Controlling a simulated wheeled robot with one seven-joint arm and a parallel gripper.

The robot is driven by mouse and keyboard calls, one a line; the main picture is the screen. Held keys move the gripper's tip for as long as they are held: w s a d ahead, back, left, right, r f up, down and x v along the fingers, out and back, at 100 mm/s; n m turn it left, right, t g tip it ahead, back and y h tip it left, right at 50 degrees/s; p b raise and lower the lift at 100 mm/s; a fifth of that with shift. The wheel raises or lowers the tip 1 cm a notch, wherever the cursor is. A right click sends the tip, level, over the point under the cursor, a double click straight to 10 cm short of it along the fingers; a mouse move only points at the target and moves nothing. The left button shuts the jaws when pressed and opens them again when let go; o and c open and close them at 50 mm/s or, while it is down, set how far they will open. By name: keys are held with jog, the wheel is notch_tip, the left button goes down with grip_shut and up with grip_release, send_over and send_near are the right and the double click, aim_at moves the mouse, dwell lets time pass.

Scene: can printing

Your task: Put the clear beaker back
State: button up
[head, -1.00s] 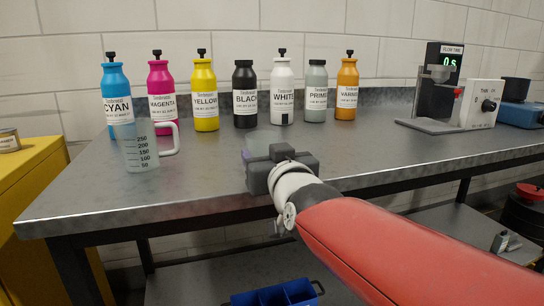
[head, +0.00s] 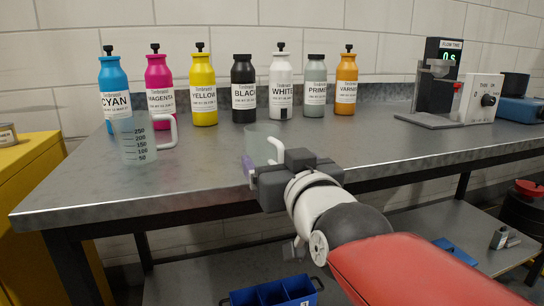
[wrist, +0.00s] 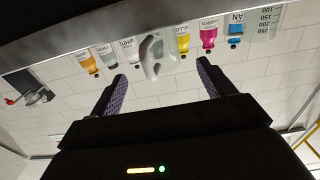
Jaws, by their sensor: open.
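The clear beaker (head: 262,142) stands on the grey bench near its front edge, just beyond my gripper (head: 265,163). My gripper is open, with a purple-padded finger showing at the left; its body hides the beaker's lower right part. In the wrist view, which is upside down, a pale translucent vessel with a handle (wrist: 153,58), which looks like the beaker, appears between and beyond the spread fingertips (wrist: 162,78). I see no finger touching it. A graduated clear jug (head: 137,142) with a white handle stands at the bench's left; its markings also show in the wrist view (wrist: 264,22).
A row of ink bottles, from cyan (head: 115,88) to varnish (head: 346,85), stands along the back of the bench (head: 370,145). A flow-time device (head: 440,85) is at the right. A blue bin (head: 275,293) lies below. The bench between the jug and beaker is clear.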

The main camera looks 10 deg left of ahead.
jog(key=shift+v, duration=2.25)
